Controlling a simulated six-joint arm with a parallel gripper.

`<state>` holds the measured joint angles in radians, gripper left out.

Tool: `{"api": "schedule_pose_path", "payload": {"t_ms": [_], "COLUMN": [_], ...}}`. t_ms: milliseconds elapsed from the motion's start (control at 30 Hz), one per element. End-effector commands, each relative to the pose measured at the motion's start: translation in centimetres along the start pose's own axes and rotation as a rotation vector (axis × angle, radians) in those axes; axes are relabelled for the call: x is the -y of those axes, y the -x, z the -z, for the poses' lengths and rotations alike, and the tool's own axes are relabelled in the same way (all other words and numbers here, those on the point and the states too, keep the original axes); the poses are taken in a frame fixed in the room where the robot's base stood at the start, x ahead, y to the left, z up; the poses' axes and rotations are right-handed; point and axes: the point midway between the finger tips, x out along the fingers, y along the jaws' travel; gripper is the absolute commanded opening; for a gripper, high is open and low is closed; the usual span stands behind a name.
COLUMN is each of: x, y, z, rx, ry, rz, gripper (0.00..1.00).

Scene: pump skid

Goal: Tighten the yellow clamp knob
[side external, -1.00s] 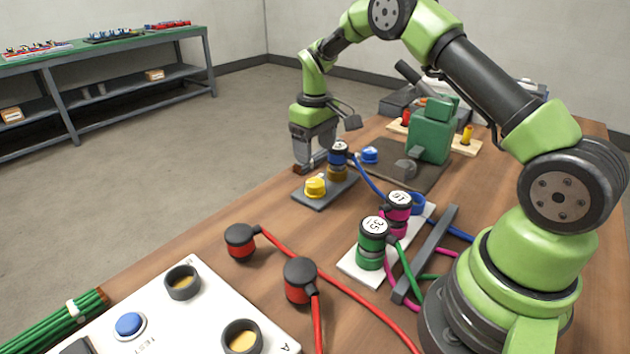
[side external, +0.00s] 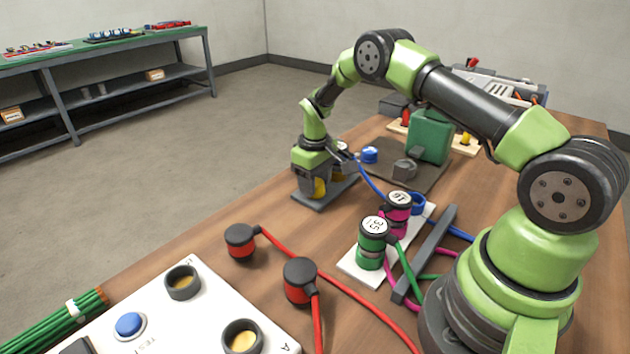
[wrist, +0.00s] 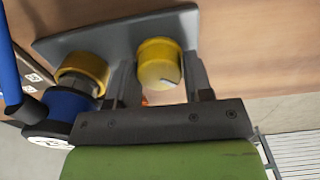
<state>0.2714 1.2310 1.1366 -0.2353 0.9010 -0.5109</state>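The yellow clamp knob (side external: 319,187) stands on a small grey plate (side external: 310,201) near the table's far left edge. My gripper (side external: 316,190) points down over it, with a finger on either side of the knob. In the wrist view the knob (wrist: 158,63) shows between my two fingers (wrist: 161,68). They look open, with only a narrow gap to the knob; I see no clear contact. The fingers partly hide the knob in the side view.
A blue-capped connector (wrist: 68,108) with a yellow collar (wrist: 84,72) stands close beside the knob on the same plate. Its blue cable (side external: 372,186) runs off to the right. A green block (side external: 430,137) stands behind. Red plugs (side external: 240,241) lie nearer the camera.

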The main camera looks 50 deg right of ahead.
Motion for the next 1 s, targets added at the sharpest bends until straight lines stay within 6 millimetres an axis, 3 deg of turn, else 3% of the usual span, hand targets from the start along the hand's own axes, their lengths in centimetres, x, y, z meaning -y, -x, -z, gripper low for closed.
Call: {"api": "schedule_pose_path", "payload": {"t_ms": [33,100,567,1000], "x": [0.00,0.01,0.03,0.01], "y": [0.01,0.02,0.03,0.04], "z": [0.00,-0.01,-0.01,-0.01], "rx": [0.000,0.000,0.002,0.002], "ry": [0.000,0.000,-0.095,-0.471], "rz": [0.000,0.000,0.000,0.000], "gripper": [0.35,0.20,0.20,0.20]}}
